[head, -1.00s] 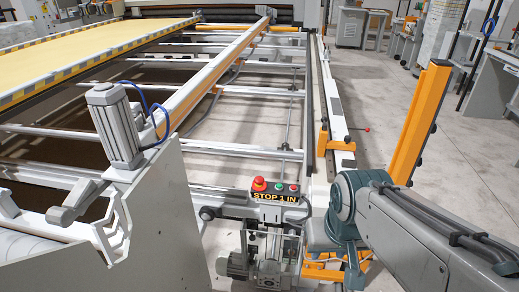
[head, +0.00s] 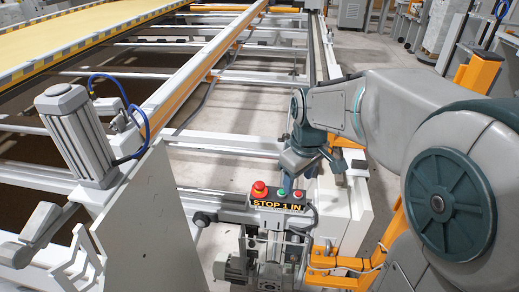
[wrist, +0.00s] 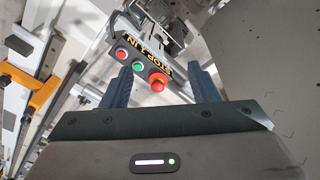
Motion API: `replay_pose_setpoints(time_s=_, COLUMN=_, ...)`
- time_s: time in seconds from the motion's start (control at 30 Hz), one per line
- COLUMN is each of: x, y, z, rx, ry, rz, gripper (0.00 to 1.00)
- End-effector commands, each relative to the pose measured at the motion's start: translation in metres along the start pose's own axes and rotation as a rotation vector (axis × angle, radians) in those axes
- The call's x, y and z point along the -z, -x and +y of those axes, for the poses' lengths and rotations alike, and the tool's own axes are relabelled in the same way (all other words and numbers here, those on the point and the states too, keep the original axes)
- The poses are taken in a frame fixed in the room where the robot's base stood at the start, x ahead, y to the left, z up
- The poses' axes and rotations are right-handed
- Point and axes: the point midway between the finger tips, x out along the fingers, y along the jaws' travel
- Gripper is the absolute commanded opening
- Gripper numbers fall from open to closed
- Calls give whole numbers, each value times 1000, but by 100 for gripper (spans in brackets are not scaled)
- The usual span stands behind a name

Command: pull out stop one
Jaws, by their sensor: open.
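Stop one is a red mushroom button (head: 260,188) on the left end of a dark control box (head: 284,203) labelled "STOP 1 IN". The button also shows in the wrist view (wrist: 158,82), upside down and between my fingers in the picture. My gripper (wrist: 160,72) is open, with its two dark fingers on either side of the button in that view. I cannot tell the remaining distance to it; no contact shows. In the head view my wrist is above and to the right of the box, and the fingertips are hard to make out.
A green button (head: 282,194) and a smaller red button (head: 298,194) sit right of stop one on the same box. A grey motor cylinder (head: 78,135) and a pale side panel (head: 150,220) stand to the left. An orange-edged rail (head: 190,85) runs behind.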

Motion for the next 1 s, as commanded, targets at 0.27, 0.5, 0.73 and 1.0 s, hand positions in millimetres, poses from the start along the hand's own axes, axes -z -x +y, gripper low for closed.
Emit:
replay_pose_setpoints(time_s=0.27, x=72, y=-42, z=35, rx=139, ry=359, rz=76, gripper=55)
replay_pose_setpoints(time_s=0.5, x=116, y=-64, z=61, rx=219, ry=589, rz=211, gripper=55)
replay_pose_setpoints(time_s=0.73, x=130, y=-71, z=73, rx=242, ry=675, rz=282, gripper=55)
replay_pose_setpoints(time_s=1.0, x=137, y=-102, z=62, rx=246, ry=683, rz=286, gripper=55)
